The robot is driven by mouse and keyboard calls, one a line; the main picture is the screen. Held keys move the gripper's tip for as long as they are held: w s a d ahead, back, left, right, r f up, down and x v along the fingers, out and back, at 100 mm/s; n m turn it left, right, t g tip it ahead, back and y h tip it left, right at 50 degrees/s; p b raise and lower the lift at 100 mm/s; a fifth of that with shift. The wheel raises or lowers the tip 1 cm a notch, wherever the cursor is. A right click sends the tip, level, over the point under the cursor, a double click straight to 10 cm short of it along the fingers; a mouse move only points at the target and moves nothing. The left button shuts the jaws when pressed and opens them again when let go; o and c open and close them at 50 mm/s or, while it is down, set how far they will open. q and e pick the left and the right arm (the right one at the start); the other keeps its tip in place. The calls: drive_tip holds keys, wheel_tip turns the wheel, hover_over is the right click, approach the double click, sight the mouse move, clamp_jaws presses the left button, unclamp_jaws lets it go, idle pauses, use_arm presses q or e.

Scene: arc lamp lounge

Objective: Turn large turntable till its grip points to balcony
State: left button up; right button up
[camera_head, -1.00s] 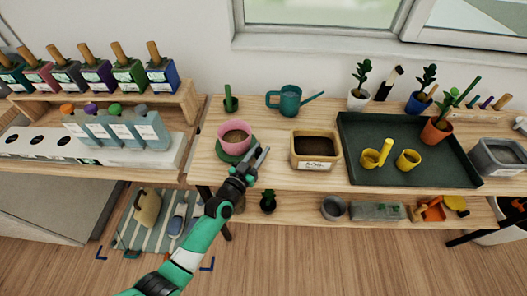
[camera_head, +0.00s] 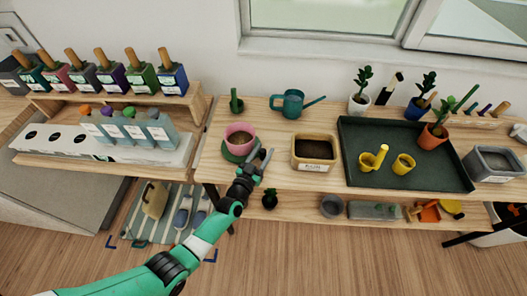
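A round green disc (camera_head: 232,157), which looks like the large turntable, lies on the wooden bench under a pink pot (camera_head: 239,131) of soil. The pot hides much of the disc, and I cannot make out its grip clearly. My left gripper (camera_head: 262,155) is at the right front edge of the disc, with its two fingers apart and nothing seen between them. I cannot tell whether a finger touches the disc or pot. My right gripper is not in view. No balcony is identifiable; a window (camera_head: 320,17) is at the back.
A tan soil box (camera_head: 313,167) stands close to the right of my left gripper. A teal watering can (camera_head: 292,104) and a small green upright piece (camera_head: 236,101) are behind. A dark tray (camera_head: 440,177) with yellow cups fills the right side.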

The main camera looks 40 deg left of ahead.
use_arm(q)
drive_tip(key=shift+o, duration=0.5)
drive_tip(key=shift+s+d+r, duration=0.1)
drive_tip(key=shift+s+d, duration=0.05)
drive_tip(key=shift+s, duration=0.05)
drive_tip(key=p+v, duration=0.5)
drive_tip(key=v, duration=0.6)
